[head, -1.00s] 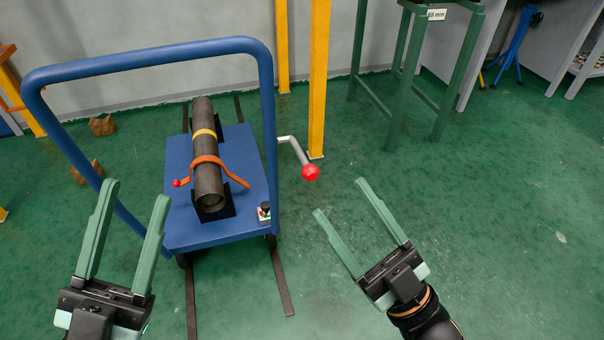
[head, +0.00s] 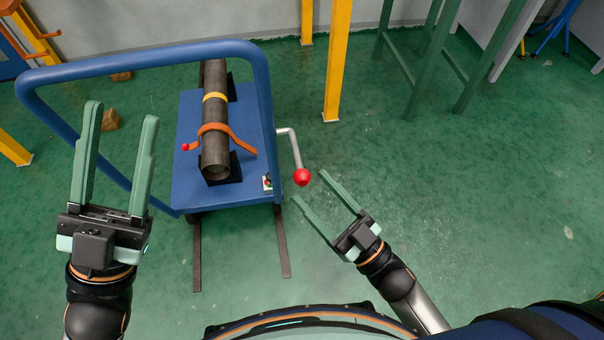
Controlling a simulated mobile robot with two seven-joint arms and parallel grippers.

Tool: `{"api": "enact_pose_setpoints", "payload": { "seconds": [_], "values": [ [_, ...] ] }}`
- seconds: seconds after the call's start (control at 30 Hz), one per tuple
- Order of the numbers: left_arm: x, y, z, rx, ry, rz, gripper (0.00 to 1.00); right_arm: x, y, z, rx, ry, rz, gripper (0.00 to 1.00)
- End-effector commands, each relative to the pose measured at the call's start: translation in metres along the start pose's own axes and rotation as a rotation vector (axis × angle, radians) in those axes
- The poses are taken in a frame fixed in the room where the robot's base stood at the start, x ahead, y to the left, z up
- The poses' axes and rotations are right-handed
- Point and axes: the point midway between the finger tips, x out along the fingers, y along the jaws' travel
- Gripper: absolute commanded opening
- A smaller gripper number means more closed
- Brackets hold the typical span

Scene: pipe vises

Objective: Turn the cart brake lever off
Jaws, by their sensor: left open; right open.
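The cart (head: 188,190) is a blue platform with a tall blue push handle (head: 262,100), standing left of centre in the head view. Its brake lever (head: 295,150) is a bent grey rod on the cart's right side, ending in a red ball knob (head: 302,177). My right gripper (head: 309,186) is open, with its fingertips beside and just below the red knob in the picture; I cannot tell whether they touch it. My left gripper (head: 122,111) is open and empty, in front of the left side of the handle.
A dark pipe (head: 214,130) lies on the cart in black cradles under an orange strap (head: 213,128). Yellow posts (head: 337,60) and a green stand (head: 432,60) are behind. Two dark floor rails (head: 283,250) run under the cart. The green floor at right is clear.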

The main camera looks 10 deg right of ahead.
Motion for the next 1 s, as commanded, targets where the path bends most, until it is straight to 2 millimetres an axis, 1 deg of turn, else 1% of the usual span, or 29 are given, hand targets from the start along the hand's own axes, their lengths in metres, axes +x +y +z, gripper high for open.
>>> {"api": "enact_pose_setpoints", "payload": {
  "seconds": [0.03, 0.1, 0.23, 0.4, 0.63, 1.0],
  "values": [
    [-0.001, 0.001, 0.001, -0.002, 0.000, 0.000, 0.50, 0.011, 0.000, 0.000, -0.001, 0.005, 0.000, 0.69],
    [-0.001, 0.001, 0.001, -0.003, 0.000, 0.000, 0.50, 0.021, 0.000, -0.001, -0.001, 0.004, 0.000, 0.69],
    [-0.002, 0.001, 0.002, -0.005, -0.001, 0.000, 0.50, 0.035, 0.000, 0.000, -0.001, 0.003, 0.000, 0.69],
    [-0.002, 0.001, 0.002, -0.006, -0.002, -0.001, 0.50, 0.042, 0.000, 0.000, 0.000, 0.000, 0.000, 0.69],
    [-0.002, 0.001, 0.002, -0.007, -0.002, -0.001, 0.50, 0.042, 0.000, 0.000, 0.000, -0.001, 0.000, 0.69],
    [-0.002, 0.001, 0.002, -0.007, -0.001, 0.000, 0.50, 0.042, 0.000, 0.000, 0.000, -0.001, 0.000, 0.27]
  ]
}}
